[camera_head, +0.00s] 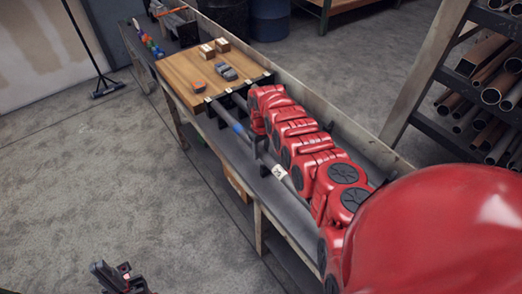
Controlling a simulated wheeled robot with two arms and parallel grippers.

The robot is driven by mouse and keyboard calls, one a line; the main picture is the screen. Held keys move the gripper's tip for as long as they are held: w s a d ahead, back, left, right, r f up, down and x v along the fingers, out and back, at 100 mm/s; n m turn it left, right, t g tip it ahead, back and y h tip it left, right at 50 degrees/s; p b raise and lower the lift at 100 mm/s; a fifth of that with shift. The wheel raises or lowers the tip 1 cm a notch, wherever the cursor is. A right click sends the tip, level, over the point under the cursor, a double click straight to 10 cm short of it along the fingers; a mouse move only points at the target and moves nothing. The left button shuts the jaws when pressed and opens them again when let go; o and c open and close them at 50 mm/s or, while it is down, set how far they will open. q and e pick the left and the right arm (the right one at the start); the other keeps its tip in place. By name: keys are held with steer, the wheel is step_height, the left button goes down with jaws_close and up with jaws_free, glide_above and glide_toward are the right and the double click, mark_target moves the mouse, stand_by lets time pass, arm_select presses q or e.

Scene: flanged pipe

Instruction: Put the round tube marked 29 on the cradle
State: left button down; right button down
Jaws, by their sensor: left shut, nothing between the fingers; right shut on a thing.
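A long grey round tube (219,110) with a blue band and a white label (278,172) lies along the near side of the bench. The mark on the label is too small to read. My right gripper (242,101) is at the far end of my red arm, beside the tube, and is shut on it; its fingers are largely hidden by the wrist. Black upright brackets (262,148) stand by the tube's middle; I cannot tell whether they are the cradle or whether the tube touches them. My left gripper (122,278) is shut and empty, low at the left, away from the bench.
A wooden board (190,70) on the bench carries small wooden blocks (222,45) and grey and orange items. White tags line its near edge. Coloured items (152,47) lie beyond it. A rack of pipes (490,70) stands at right.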

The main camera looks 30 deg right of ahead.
mark_target(262, 150)
steer(key=shift+s+r+p, duration=0.1)
steer(key=shift+p, duration=0.4)
stand_by(0.4)
steer(key=shift+f+b, duration=0.5)
steer(key=shift+f, duration=0.1)
stand_by(0.4)
steer(key=shift+c, duration=1.5)
jaws_free()
step_height(262, 150, up, 6)
steer(key=shift+d+r+p, duration=0.15)
steer(key=shift+p, duration=0.55)
step_height(262, 150, up, 11)
steer(key=b, duration=0.2)
steer(key=shift+a+b, duration=0.2)
steer(key=shift+b, duration=0.2)
